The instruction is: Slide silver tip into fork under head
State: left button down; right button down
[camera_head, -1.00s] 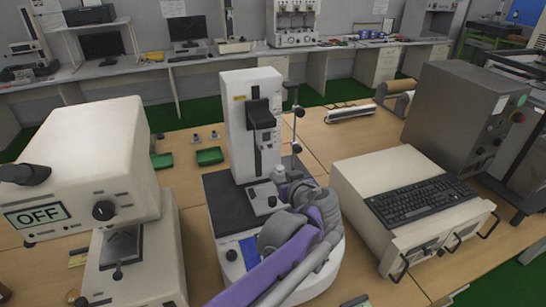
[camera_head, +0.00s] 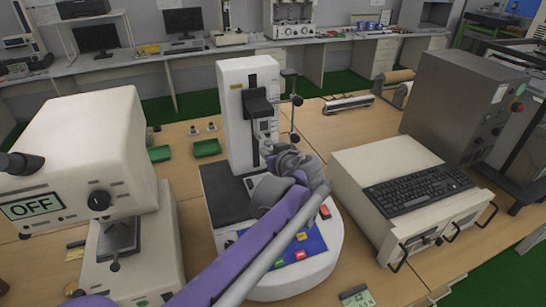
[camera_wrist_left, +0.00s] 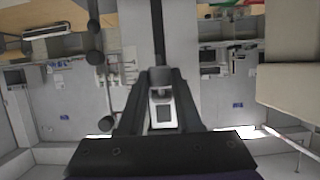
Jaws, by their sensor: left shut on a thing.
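A white tester with an upright column (camera_head: 235,115) stands on a rounded base on the middle table. Its black head (camera_head: 258,105) juts from the column front. The fork under the head is too small or hidden to make out. My left gripper (camera_head: 268,148) is just below and in front of the head, its arm crossing over the base. In the left wrist view its fingers (camera_wrist_left: 162,82) are shut on a small grey piece (camera_wrist_left: 162,74), which looks like the silver tip. A dark vertical bar (camera_wrist_left: 158,30) runs just beyond the fingertips; contact is unclear.
A jointed rod with black knobs (camera_head: 296,115) stands close right of the head. A beige box with a keyboard (camera_head: 415,195) is at right. Green trays (camera_head: 206,148) lie behind.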

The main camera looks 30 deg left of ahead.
aim_at(265, 143)
pick_arm(q)
jog(key=shift+w+a, duration=0.2)
jog(key=shift+w+a, duration=0.2)
dwell(0.4)
jog(key=shift+w+a, duration=0.3)
jog(key=shift+a, duration=0.1)
jog(key=shift+w+a, duration=0.15)
jog(key=shift+a, duration=0.05)
dwell(0.3)
jog(key=shift+w+a+p, duration=0.4)
jog(key=shift+a, duration=0.05)
jog(key=shift+w+a, duration=0.1)
dwell(0.4)
jog(key=shift+w+a, duration=0.5)
jog(key=shift+a, duration=0.05)
jog(key=shift+r, duration=0.1)
jog(key=shift+r+p, duration=0.1)
jog(key=shift+p, duration=0.2)
